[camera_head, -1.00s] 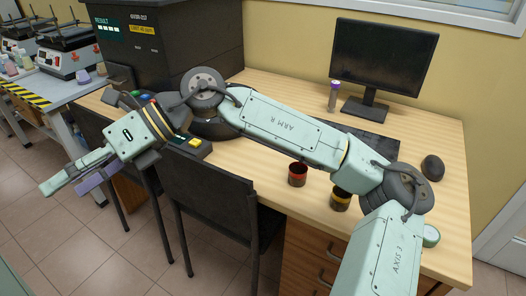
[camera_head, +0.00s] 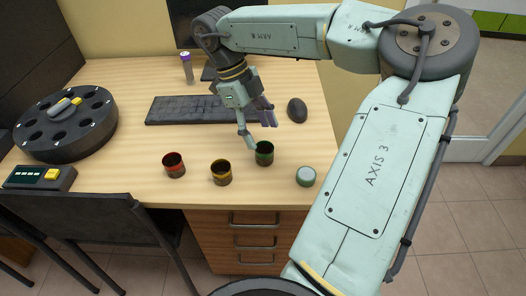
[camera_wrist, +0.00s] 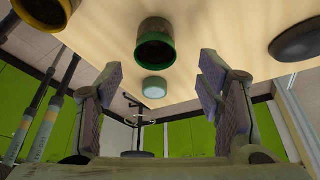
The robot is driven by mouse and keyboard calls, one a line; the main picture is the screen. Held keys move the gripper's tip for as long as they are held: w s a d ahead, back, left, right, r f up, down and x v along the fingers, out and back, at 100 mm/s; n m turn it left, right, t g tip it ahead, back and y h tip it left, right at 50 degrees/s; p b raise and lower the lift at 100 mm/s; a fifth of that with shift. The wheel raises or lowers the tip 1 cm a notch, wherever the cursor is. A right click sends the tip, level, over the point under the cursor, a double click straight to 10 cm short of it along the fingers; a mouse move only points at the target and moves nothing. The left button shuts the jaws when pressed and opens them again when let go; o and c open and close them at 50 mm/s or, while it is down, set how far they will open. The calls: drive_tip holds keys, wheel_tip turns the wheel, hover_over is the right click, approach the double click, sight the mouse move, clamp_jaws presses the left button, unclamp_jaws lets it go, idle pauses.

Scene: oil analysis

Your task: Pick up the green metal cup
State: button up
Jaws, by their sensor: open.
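The green metal cup (camera_head: 264,157) stands upright on the desk, dark inside with a green rim. In the wrist view the green cup (camera_wrist: 155,52) appears upper centre, beyond the fingers and roughly between them. My gripper (camera_head: 260,131) is open and empty, pointing down just behind and above the cup. One fingertip overlaps the cup's left rim in the head view; I cannot tell whether it touches. In the wrist view both fingers of my gripper (camera_wrist: 160,78) are spread apart with nothing between their pads.
A yellow-rimmed cup (camera_head: 221,174) and a red-rimmed cup (camera_head: 174,166) stand left of the green one. A round pale-topped container (camera_head: 306,177) stands to its right. A mouse (camera_head: 297,110), keyboard (camera_head: 188,110) and purple-capped bottle (camera_head: 187,69) are farther back. A black carousel (camera_head: 65,124) stands left.

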sight(264, 150)
drive_tip(key=shift+a+p+x, duration=0.2)
drive_tip(key=shift+p+x, duration=0.25)
drive_tip(key=shift+x, duration=1.2)
drive_tip(key=shift+a+p+x, duration=0.2)
drive_tip(key=shift+p+x, duration=0.2)
drive_tip(key=shift+x, duration=1.2)
drive_tip(key=shift+f, duration=0.15)
drive_tip(key=c, duration=1.3)
drive_tip(key=shift+o, duration=0.2)
